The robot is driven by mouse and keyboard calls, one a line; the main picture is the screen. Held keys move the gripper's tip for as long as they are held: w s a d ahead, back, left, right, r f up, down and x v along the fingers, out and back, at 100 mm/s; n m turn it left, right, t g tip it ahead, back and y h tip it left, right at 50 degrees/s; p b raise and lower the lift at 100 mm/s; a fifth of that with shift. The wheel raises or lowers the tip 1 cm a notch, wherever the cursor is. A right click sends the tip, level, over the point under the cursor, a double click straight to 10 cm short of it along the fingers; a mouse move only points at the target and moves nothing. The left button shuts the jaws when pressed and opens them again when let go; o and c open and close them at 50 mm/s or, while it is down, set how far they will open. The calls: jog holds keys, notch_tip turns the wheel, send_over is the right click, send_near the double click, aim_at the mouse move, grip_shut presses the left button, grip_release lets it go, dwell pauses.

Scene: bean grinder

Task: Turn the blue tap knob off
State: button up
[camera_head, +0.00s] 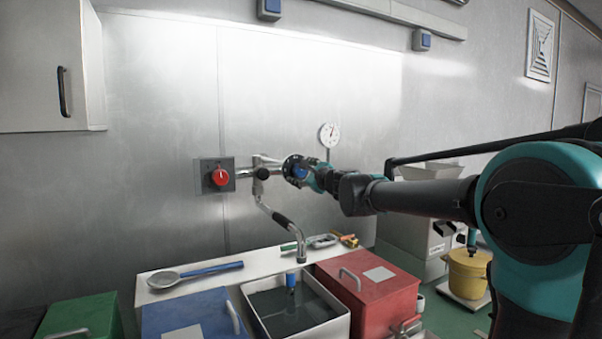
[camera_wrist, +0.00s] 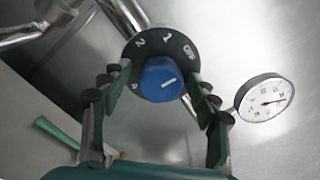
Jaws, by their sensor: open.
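The blue tap knob (camera_wrist: 160,80) sits on a dark round dial (camera_wrist: 152,45) marked 2, 1 and Off. Its short white mark is on the right half of its face, tilted slightly upward, toward the Off side of the dial. My gripper (camera_wrist: 158,88) is open, with one finger to the left of the knob and one to the right. Gaps show beside the knob; contact cannot be confirmed. In the head view, the blue knob (camera_head: 299,171) is partly hidden by my gripper (camera_head: 312,176) at the wall tap.
A red knob (camera_head: 220,177) on a grey plate is left of the tap spout (camera_head: 283,220). A round gauge (camera_head: 329,134) stands close by at the right. Below are a water-filled basin (camera_head: 257,305), a red lidded box (camera_head: 372,288) and a ladle (camera_head: 165,279).

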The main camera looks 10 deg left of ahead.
jog(key=v, duration=1.2)
dwell(0.3)
